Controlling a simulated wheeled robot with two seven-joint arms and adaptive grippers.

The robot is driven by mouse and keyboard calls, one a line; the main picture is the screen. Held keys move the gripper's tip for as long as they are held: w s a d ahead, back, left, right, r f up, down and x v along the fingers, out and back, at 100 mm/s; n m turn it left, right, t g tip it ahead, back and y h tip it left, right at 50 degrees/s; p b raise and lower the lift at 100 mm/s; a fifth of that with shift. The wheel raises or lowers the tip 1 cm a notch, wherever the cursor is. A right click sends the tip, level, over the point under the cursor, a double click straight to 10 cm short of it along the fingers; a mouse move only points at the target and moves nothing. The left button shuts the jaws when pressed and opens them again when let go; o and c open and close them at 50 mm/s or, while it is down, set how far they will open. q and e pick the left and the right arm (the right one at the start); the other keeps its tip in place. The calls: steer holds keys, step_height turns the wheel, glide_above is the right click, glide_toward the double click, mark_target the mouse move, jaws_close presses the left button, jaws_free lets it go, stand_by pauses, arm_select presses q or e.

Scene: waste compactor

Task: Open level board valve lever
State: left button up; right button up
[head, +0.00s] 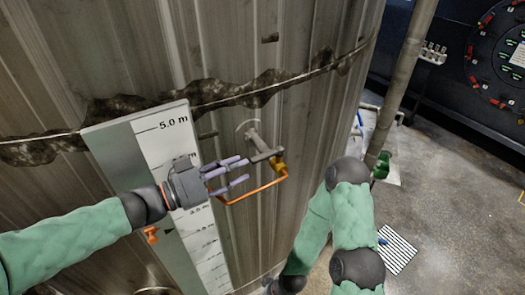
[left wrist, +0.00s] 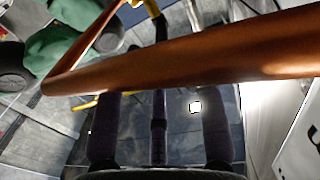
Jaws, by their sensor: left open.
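The orange bent lever (head: 258,189) runs from the brass-coloured valve (head: 278,164) on a short pipe out of the tank wall, then down and left toward the level board (head: 170,150). My left gripper (head: 244,171) is open, its purple-grey fingers pointing right toward the valve, just above and left of the lever. In the left wrist view the lever (left wrist: 190,58) crosses the picture as a large copper-orange bar beyond or over the dark fingers (left wrist: 160,105). I cannot tell whether they touch.
The large rusty tank (head: 290,60) fills the left and middle. The level board carries a scale topped by 5.0 m, with a small orange pointer (head: 151,234) at its left edge. A vertical pipe (head: 400,90) stands right of the tank. Grey floor (head: 455,190) lies open at the right.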

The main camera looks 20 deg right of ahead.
mark_target(276, 152)
arm_select(q)
steer(key=x, duration=0.8)
steer(key=shift+w+p, duration=0.2)
steer(key=shift+p, duration=0.15)
jaws_close()
